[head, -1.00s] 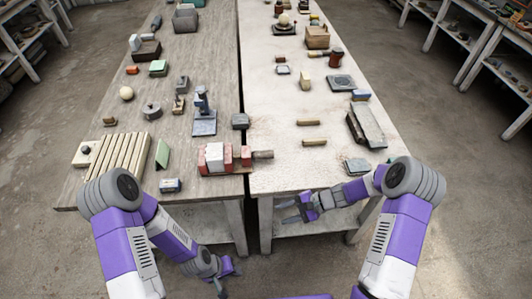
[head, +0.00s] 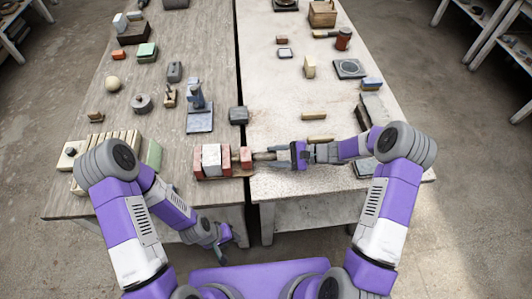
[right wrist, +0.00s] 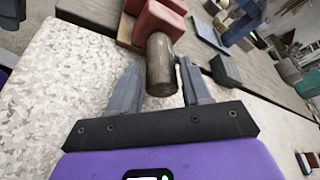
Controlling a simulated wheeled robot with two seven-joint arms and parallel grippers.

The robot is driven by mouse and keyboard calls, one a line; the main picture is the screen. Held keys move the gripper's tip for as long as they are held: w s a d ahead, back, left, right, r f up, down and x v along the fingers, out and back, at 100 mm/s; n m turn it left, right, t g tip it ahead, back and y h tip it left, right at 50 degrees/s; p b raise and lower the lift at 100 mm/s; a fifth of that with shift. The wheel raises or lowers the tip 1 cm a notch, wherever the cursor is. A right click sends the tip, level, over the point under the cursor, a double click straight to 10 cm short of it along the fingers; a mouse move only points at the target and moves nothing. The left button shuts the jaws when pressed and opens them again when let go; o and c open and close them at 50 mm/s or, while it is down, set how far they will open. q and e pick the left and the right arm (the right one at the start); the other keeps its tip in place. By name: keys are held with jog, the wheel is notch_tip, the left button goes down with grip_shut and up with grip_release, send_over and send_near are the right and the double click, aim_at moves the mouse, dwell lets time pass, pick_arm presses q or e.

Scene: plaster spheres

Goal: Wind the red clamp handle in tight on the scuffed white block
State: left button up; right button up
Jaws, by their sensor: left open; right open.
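The red clamp (head: 197,163) lies at the near edge of the left table, by the gap between the tables. The white block (head: 211,159) sits between its red jaws. The clamp's handle, a grey-brown cylinder (head: 262,156), points right over the gap; in the right wrist view the handle (right wrist: 161,62) sticks out of a red jaw (right wrist: 157,20). My right gripper (head: 279,157) is open, its fingers on either side of the handle's end, with gaps visible in the right wrist view. My left gripper (head: 223,243) is open and empty, low in front of the left table.
A grey block (head: 238,115) stands just behind the clamp. Wooden slats (head: 108,145) and a green wedge (head: 154,154) lie to the left. Yellowish sticks (head: 315,115) lie on the pale table beyond my right arm.

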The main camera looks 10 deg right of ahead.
aim_at(268, 156)
jog(key=shift+x, duration=1.25)
pick_arm(q)
jog(key=shift+w+a+f, duration=0.15)
jog(key=shift+w+f, duration=0.05)
jog(key=shift+w, duration=0.05)
pick_arm(e)
jog(key=shift+w+a+f, duration=0.15)
jog(key=shift+a+f, duration=0.05)
jog(key=shift+a, duration=0.1)
jog(key=shift+c, duration=0.5)
jog(key=c, duration=0.6)
pick_arm(q)
jog(key=shift+r, duration=0.15)
pick_arm(e)
jog(key=m+g+p, duration=0.1)
jog(key=m, duration=0.1)
jog(key=shift+r+m+g, duration=0.15)
jog(key=shift+m+g, duration=0.15)
pick_arm(q)
jog(key=shift+r+p, duration=0.65)
jog(key=shift+r, duration=0.5)
pick_arm(e)
jog(key=shift+m+g+h, duration=0.3)
jog(key=shift+m+g, duration=0.5)
jog(key=shift+m, duration=0.2)
